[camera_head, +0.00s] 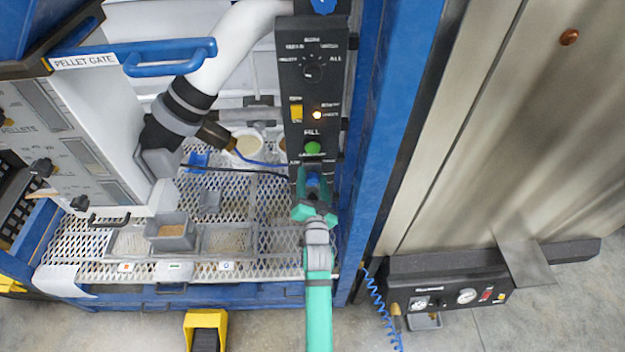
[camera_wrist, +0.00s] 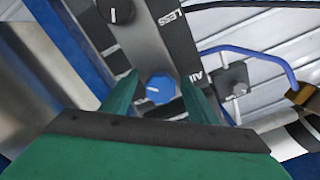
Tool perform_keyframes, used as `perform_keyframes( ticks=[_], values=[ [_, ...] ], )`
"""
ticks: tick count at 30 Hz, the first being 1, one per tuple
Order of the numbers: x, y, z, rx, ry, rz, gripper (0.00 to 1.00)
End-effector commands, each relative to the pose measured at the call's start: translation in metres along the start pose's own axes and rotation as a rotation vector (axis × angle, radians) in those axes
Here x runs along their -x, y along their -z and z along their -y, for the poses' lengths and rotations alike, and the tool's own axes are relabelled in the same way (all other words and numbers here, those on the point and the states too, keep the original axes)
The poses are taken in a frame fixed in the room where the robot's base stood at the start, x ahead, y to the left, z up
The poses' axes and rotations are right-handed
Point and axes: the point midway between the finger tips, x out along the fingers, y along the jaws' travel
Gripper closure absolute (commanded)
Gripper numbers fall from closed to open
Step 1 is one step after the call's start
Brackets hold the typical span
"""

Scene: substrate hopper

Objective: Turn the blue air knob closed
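The blue air knob (camera_wrist: 160,89) sits on the dark control panel under lettering that reads AIR. It has a small white mark on its left side in the wrist view. My green gripper (camera_wrist: 165,98) has its two fingers apart, one on each side of the knob. I cannot tell whether the fingertips touch it. In the head view the knob (camera_head: 313,180) shows between the fingers of my gripper (camera_head: 313,184), at the lower end of the panel (camera_head: 300,80). The gripper partly covers the panel there.
A black knob (camera_wrist: 116,11) sits near the air knob. A blue post (camera_head: 385,130) stands close on the right. A mesh shelf (camera_head: 75,235) holds trays at left.

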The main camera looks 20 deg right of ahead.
Motion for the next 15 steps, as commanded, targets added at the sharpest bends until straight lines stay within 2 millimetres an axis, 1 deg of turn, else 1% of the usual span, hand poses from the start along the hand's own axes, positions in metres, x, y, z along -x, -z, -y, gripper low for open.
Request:
perform_keyframes(
  ticks=[8,11,15],
  values=[
    [0.002,0.000,0.000,0.001,0.001,0.000,0.46],
    [0.010,-0.001,0.000,0.002,0.000,0.000,0.46],
    [0.032,-0.001,-0.001,0.003,-0.001,0.001,0.46]
  ],
)
